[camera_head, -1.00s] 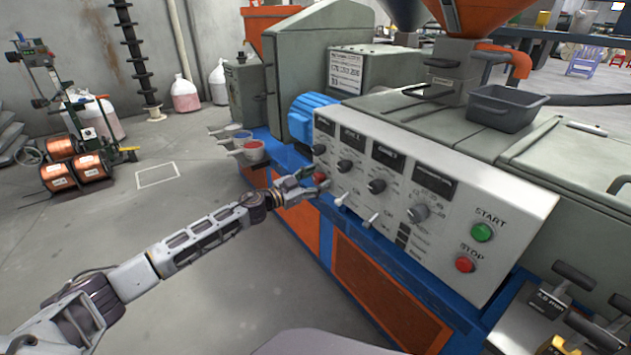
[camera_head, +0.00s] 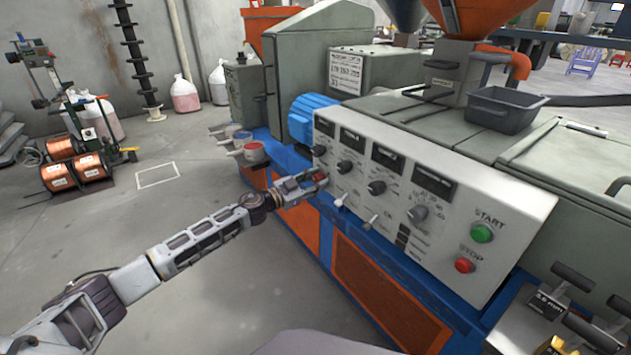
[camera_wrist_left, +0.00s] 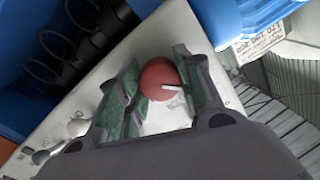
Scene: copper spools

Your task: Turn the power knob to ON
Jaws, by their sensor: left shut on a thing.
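The power knob is a round red knob with a white pointer line, at the lower left of the white control panel (camera_head: 470,205). In the left wrist view the red knob (camera_wrist_left: 160,79) sits between the green-padded fingers of my left gripper (camera_wrist_left: 163,92). In the head view my left gripper (camera_head: 318,182) reaches the panel's lower left corner and is shut on the red knob (camera_head: 320,175), partly hiding it. The ON and OFF marks cannot be read. My right gripper is not in view.
Black knobs (camera_head: 376,187) and small toggle levers (camera_head: 340,201) sit right of the red knob. A green START button (camera_head: 482,233) and a red STOP button (camera_head: 465,265) are further right.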

